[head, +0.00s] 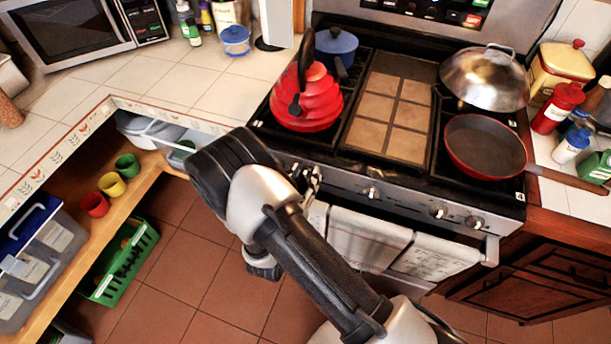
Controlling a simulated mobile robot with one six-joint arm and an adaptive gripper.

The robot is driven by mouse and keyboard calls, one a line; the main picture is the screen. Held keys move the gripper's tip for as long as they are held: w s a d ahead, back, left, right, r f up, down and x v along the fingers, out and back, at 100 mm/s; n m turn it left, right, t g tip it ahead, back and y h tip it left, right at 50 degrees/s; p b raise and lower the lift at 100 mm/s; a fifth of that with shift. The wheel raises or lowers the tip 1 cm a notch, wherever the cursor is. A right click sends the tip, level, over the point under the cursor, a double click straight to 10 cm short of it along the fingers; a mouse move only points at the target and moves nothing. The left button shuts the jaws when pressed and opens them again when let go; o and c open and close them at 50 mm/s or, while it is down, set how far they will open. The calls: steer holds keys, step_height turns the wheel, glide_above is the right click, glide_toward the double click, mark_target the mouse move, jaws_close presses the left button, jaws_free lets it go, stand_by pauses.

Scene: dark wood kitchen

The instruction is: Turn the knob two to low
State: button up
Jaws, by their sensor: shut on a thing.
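The stove's front panel (405,205) carries a row of silver knobs. Two knobs (312,178) show close together at the left end, just beside my arm. A middle knob (371,193) and two right knobs, one at the inner place (438,211) and one at the outer place (475,222), show clearly. I cannot read their settings or tell which one is knob two. My arm reaches up from the bottom and bends in front of the stove's left side. It covers part of the panel's left end. My gripper's fingertips are not visible.
A red kettle (305,97) and a blue pot (335,45) stand on the left burners. A red pan (485,146) and a steel wok lid (485,78) are on the right. Towels (368,238) hang from the oven handle. Open shelves stand left.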

steer(key=n, duration=0.2)
steer(key=n+p, duration=0.1)
steer(key=n, duration=0.2)
steer(key=shift+a+f+n, duration=0.1)
steer(key=shift+a+n, duration=0.1)
steer(key=shift+n, duration=0.1)
steer(key=n, duration=0.6)
steer(key=f+n+p, duration=0.1)
steer(key=n, duration=0.5)
steer(key=n+p, duration=0.1)
steer(key=n, duration=0.5)
steer(key=shift+f+n, duration=0.3)
steer(key=o, duration=1)
steer(key=shift+c, duration=0.2)
